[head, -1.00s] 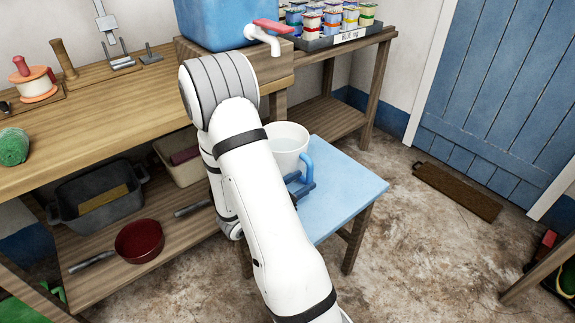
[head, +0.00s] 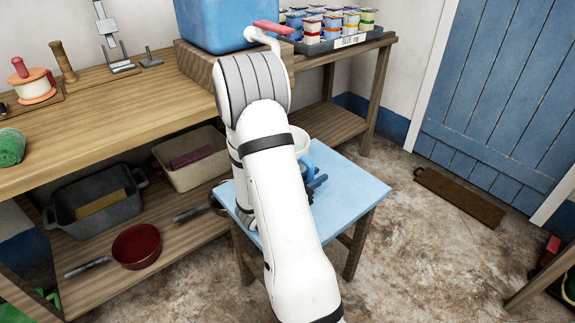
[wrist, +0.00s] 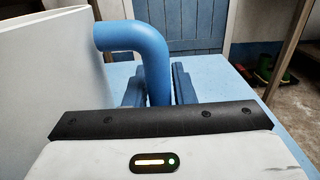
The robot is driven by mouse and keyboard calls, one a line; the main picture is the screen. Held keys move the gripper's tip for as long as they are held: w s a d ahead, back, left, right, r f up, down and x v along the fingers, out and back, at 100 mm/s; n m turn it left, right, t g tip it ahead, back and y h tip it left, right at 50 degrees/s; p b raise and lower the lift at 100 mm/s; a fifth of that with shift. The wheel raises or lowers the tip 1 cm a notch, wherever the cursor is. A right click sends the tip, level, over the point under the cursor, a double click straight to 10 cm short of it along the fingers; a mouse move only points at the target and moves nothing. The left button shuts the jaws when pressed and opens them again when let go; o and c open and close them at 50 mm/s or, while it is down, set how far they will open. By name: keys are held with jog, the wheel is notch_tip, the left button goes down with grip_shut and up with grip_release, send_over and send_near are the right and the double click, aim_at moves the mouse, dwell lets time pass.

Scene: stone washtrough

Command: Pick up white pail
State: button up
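The white pail (head: 301,137) stands upright on a small light-blue table (head: 350,190). Its blue handle (head: 308,166) faces right, and my arm hides much of the pail in the head view. In the wrist view the pail's white wall (wrist: 50,75) fills the left side, and the handle (wrist: 155,65) curves down between my two fingers. My gripper (wrist: 158,92) is open around the handle, one finger on each side with little room; whether they touch it is unclear. In the head view the gripper (head: 315,187) is partly hidden beside the handle.
A wooden bench (head: 110,105) stands at the left, with a red pan (head: 137,246) and grey tub (head: 95,203) on its lower shelf. A blue container (head: 215,22) with a tap is above and behind the pail. The floor at right is mostly clear.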

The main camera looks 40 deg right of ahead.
grip_shut()
jog(key=shift+r, duration=0.1)
dwell(0.9)
